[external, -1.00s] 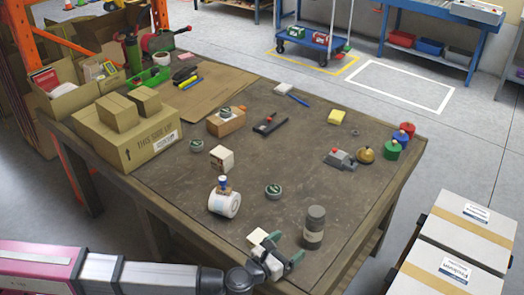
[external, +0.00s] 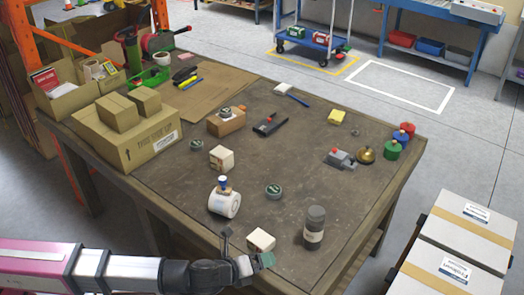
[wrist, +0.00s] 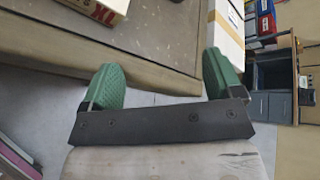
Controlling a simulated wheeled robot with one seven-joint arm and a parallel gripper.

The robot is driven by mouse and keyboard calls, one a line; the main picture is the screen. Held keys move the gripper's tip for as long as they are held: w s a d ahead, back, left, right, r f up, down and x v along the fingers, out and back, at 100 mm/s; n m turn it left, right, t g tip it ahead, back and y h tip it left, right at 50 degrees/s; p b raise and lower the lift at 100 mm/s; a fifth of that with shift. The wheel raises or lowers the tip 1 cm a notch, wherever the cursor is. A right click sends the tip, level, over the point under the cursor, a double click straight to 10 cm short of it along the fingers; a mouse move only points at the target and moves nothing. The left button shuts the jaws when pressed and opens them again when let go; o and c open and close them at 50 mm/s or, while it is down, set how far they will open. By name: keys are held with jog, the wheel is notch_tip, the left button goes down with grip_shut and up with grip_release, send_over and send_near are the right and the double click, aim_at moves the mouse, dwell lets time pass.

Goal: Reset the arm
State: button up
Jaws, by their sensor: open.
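My gripper (external: 247,247) is at the front edge of the workbench in the external view. Its green fingers are spread apart with nothing between them. In the wrist view my gripper (wrist: 162,72) also shows open and empty, with the bench edge and floor beyond. A small whitish box (external: 261,241) stands on the bench just past the fingers, apart from them as far as I can tell.
The wooden workbench (external: 300,150) also holds a cardboard box (external: 128,140), a grey tool (external: 341,159), a brass dome (external: 366,155) and coloured weights (external: 392,150). White cartons (external: 465,240) stand right of the bench. Floor left of the bench front is clear.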

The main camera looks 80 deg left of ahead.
jog(key=s+a+f+n+g+h, duration=0.1)
jog(key=s+f+n+g+h, duration=0.5)
jog(key=s+f+n, duration=1.2)
jog(key=s+f+g, duration=0.4)
jog(key=s+f, duration=0.5)
jog(key=s, duration=0.3)
jog(key=shift+a+f+g, duration=0.15)
jog(key=shift+a+g, duration=0.15)
jog(key=shift+a, duration=0.05)
